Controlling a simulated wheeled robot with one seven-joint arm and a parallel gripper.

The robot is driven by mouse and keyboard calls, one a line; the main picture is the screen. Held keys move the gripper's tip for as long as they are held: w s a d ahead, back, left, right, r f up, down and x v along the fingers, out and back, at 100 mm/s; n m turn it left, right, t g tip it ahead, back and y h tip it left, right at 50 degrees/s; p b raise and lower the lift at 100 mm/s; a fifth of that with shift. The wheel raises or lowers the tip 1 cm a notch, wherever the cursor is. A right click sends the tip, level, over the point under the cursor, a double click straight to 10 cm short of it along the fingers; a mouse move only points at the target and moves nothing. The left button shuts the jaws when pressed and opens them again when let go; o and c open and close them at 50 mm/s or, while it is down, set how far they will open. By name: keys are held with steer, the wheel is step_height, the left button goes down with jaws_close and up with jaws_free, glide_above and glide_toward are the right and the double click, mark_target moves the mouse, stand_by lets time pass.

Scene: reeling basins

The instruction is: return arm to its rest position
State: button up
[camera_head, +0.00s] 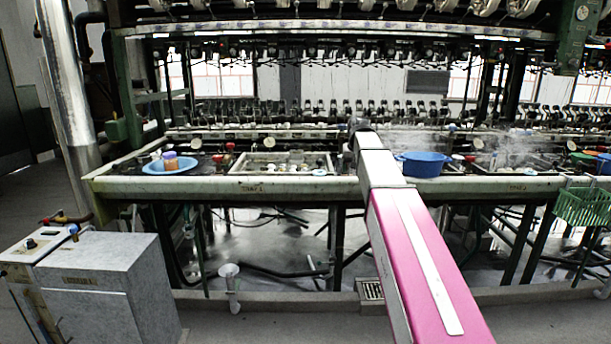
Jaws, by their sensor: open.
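My arm (418,265) reaches from the lower right up toward the bench (220,186). Its pink link leads to a pale grey section (380,168) with a dark end (359,125) in front of the machine. I cannot make out my gripper or its fingers; they seem hidden behind the arm. No held object shows.
On the bench are a blue plate (170,166) with small containers, a basin (282,164), and a blue tub (424,163) close right of my arm. A green basket (582,207) hangs at the right. A grey cabinet (110,285) stands lower left. Steam rises at the right.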

steer(key=s+f+g, duration=0.2)
steer(key=s+f, duration=1.3)
steer(key=f, duration=0.3)
steer(key=s+f+g, duration=0.1)
steer(key=s+f, duration=1.4)
steer(key=f, duration=0.4)
steer(key=shift+s+n+g, duration=0.15)
steer(key=shift+n+g, duration=0.15)
steer(key=shift+g, duration=0.1)
steer(key=shift+d, duration=0.1)
stand_by(3.8)
